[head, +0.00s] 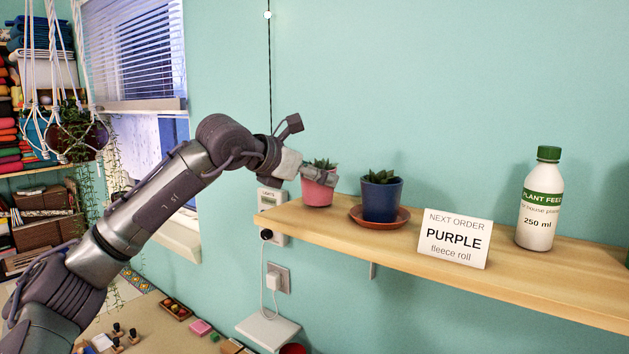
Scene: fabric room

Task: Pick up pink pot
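The pink pot (317,194) with a small green succulent stands upright near the left end of the wooden wall shelf (560,275) in the head view. My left arm reaches in from the left, and its gripper (322,176) is at the pot's upper part. One grey finger overlaps the pot's rim on the near side. The other finger is not clearly visible, so I cannot tell whether the gripper is closed on the pot. The pot's base appears to rest on the shelf. My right gripper is not in view.
Right of the pink pot stand a blue pot (382,201) on a terracotta saucer (358,219), a PURPLE order card (455,238) and a plant feed bottle (539,205). A plant hangs (77,135) at left. Below is a worktable (165,335) with small items.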

